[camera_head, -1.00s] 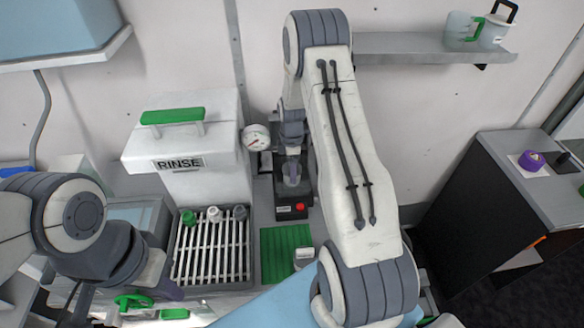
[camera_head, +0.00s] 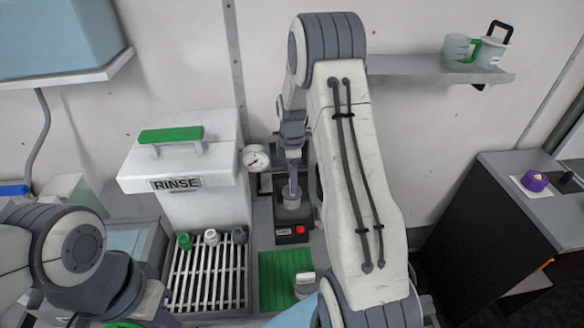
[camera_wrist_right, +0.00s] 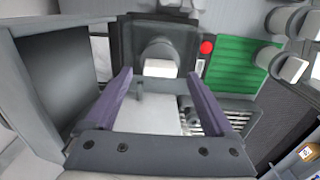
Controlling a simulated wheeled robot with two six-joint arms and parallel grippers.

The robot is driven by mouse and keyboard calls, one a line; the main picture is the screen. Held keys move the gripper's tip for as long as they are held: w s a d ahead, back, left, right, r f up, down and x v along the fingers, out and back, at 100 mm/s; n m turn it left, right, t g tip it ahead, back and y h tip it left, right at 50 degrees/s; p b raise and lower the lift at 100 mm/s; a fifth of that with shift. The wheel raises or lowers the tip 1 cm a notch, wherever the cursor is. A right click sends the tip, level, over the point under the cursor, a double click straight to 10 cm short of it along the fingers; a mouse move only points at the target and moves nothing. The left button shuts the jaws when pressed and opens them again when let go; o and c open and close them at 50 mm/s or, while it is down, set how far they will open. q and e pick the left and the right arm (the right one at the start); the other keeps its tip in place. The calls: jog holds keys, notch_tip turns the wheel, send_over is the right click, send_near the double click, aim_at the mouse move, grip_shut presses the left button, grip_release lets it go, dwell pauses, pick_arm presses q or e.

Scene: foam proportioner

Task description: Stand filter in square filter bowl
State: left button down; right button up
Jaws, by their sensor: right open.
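My right gripper (camera_head: 293,187) is above a black stand (camera_head: 283,238) with a red button, by the wall. Its purple fingers are open, spread wide in the right wrist view (camera_wrist_right: 160,95). A grey cup-like piece (camera_head: 291,201) stands upright on the stand under the fingers. In the right wrist view, a pale square-ended piece (camera_wrist_right: 160,68) shows in or on it, between the fingers but apart from them. I cannot tell for sure whether it is the filter or part of the bowl. My left gripper (camera_head: 166,320) is at the bottom edge, mostly hidden; its jaws cannot be read.
A green mat (camera_head: 278,272) lies before the stand, with a white-topped grey piece (camera_head: 304,285). The right wrist view shows another similar piece (camera_wrist_right: 298,22). A slatted drain tray (camera_head: 205,280) with several small caps (camera_head: 184,241) and the RINSE box (camera_head: 190,210) are left. A pressure gauge (camera_head: 256,158) is close beside my right gripper.

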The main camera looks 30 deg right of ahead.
notch_tip(320, 180, up, 6)
jog(key=shift+f+b, duration=0.1)
jog(key=shift+b, duration=0.45)
